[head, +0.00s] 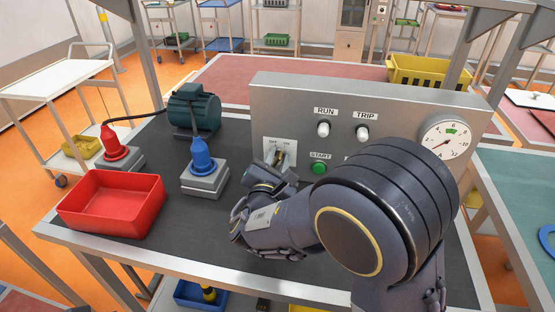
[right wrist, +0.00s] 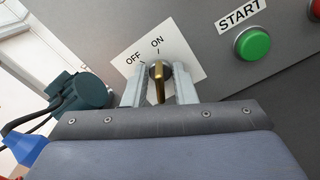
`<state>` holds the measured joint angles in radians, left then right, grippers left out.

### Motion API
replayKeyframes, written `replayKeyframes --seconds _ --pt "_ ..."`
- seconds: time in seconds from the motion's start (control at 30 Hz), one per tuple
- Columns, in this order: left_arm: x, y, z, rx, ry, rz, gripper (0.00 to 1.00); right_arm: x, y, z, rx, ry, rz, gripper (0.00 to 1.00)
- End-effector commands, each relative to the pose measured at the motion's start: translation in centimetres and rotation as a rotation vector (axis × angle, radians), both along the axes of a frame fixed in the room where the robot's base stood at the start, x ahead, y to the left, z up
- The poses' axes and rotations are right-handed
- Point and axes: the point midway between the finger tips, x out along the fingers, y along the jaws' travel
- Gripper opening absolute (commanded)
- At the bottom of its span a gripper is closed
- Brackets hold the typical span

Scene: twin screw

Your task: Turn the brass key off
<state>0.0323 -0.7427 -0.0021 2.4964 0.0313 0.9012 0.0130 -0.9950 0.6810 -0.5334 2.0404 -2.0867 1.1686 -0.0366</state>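The brass key (right wrist: 160,85) sits in a round lock on a white plate (right wrist: 128,48) marked OFF and ON. In the right wrist view it lies roughly in line with the ON mark. In the head view the plate (head: 271,143) is on the grey panel's left part, with the key largely hidden by my gripper. My right gripper (right wrist: 160,92) has one finger on each side of the key, with a visible gap on both sides. It also shows in the head view (head: 279,164), up against the plate. My left gripper is not in view.
The grey panel (head: 400,108) carries a green START button (head: 319,168), RUN and TRIP lamps and a gauge (head: 445,139). Left on the dark bench are a red tray (head: 111,224), a blue plug (head: 202,153), a red plug (head: 114,142) and a motor (head: 194,110).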

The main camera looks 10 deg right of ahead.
Motion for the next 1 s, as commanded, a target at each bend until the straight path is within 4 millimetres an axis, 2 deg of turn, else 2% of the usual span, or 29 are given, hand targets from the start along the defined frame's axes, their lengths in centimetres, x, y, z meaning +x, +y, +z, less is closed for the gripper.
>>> replayKeyframes --seconds 0.03,0.17,0.57,1.0 --pt "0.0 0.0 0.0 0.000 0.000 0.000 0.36 0.0 0.0 0.0 0.000 0.000 0.000 0.17" --pt "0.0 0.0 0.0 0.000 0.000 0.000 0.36 0.0 0.0 0.0 0.000 0.000 0.000 0.01" --pt "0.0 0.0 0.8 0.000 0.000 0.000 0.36 0.0 0.0 0.2 -0.078 0.033 0.000 0.01" --pt "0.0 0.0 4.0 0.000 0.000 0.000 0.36 0.0 0.1 0.4 -0.419 0.177 0.001 0.01"
